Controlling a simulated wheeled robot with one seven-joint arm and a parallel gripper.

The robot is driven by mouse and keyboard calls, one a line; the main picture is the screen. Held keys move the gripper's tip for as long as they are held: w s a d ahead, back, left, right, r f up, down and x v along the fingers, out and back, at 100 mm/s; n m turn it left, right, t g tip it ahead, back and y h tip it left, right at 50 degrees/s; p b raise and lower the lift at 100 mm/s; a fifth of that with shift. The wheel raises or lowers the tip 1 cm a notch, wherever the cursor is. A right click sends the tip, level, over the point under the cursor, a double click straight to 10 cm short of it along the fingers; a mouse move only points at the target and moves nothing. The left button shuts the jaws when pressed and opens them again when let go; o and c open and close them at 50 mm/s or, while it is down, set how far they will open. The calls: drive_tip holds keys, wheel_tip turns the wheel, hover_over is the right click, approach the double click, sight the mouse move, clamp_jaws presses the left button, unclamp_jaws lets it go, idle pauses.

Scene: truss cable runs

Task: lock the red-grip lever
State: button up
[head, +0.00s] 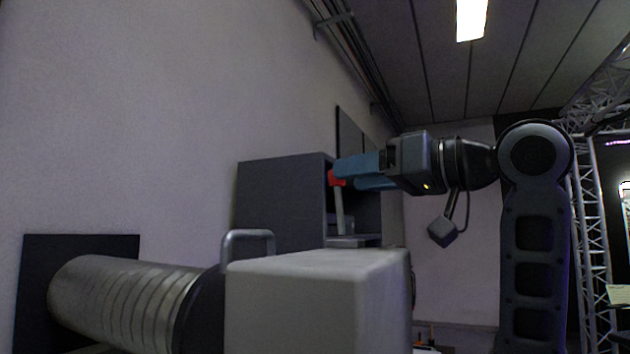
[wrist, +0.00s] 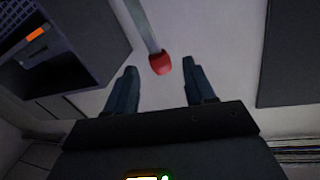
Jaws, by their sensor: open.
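The lever's red grip (head: 335,179) tops a pale metal rod (head: 339,212) that stands nearly upright beside a dark grey box in the head view. In the wrist view the red grip (wrist: 160,64) hangs at the end of the rod (wrist: 142,24), between the lines of my two fingers and near their tips. My gripper (head: 345,172) has blue fingers and reaches left to the grip; the fingers hide part of it. In the wrist view my gripper (wrist: 158,72) is open, with a gap on each side of the grip. The lever's base is partly hidden.
A dark grey box (head: 280,203) stands against the pale wall behind the lever. A light grey block (head: 310,305) with a metal handle (head: 247,236) and a ribbed duct (head: 125,300) fill the foreground. A dark unit with an orange mark (wrist: 36,34) is at left in the wrist view.

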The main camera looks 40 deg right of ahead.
sight(329, 180)
drive_tip(key=w, duration=0.4)
drive_tip(key=w+a+p, duration=0.1)
drive_tip(key=w, duration=0.1)
drive_tip(key=shift+w+a, duration=0.1)
drive_tip(key=shift+w, duration=0.15)
drive_tip(key=shift+c, duration=0.4)
clamp_jaws()
